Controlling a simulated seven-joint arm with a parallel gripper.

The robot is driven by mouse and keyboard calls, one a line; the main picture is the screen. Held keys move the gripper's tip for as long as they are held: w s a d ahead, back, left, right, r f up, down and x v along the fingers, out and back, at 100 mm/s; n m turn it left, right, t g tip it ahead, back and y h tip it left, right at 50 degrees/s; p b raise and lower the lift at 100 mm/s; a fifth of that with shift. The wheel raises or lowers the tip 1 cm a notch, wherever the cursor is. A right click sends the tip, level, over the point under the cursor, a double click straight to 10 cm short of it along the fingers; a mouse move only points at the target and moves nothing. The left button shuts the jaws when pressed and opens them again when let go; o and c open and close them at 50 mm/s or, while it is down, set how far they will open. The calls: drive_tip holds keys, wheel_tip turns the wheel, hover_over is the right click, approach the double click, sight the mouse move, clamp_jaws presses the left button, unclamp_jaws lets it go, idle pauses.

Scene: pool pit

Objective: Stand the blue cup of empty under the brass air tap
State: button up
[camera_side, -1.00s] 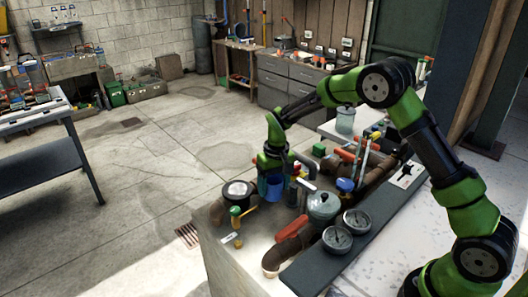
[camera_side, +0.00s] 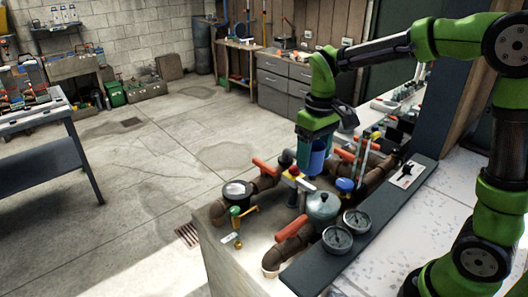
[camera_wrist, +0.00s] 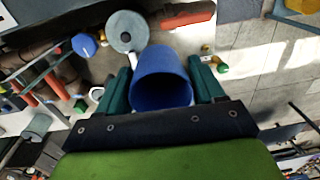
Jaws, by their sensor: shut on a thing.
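The blue cup (camera_side: 317,156) is between the fingers of my gripper (camera_side: 314,150), held above the pipework on the bench in the side view. In the wrist view the cup (camera_wrist: 162,66) sits between two teal fingers, and its open mouth faces the camera; the inside looks plain dark blue. My gripper (camera_wrist: 163,82) is shut on it. A brass tap (camera_side: 245,211) with a green handle is at the bench's left front, left of and lower than the cup. Green and brass parts (camera_wrist: 220,67) show right of the cup in the wrist view.
A grey-green lidded pot (camera_side: 323,205) and two round gauges (camera_side: 337,238) stand near the bench front. Brown pipes with red-orange handles (camera_side: 265,167) surround the cup's area. Bare bench top shows around the tap.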

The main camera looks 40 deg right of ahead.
drive_tip(key=w+d+f+m, duration=0.1)
drive_tip(key=w+d+f, duration=0.3)
drive_tip(key=d, duration=0.5)
drive_tip(key=w+d+f+m, duration=0.2)
drive_tip(key=d+f, duration=0.3)
drive_tip(key=d, duration=0.4)
wheel_tip(320, 180, down, 17)
drive_tip(key=shift+s+f, duration=0.15)
drive_tip(key=shift+f, duration=0.1)
drive_tip(key=o, duration=1)
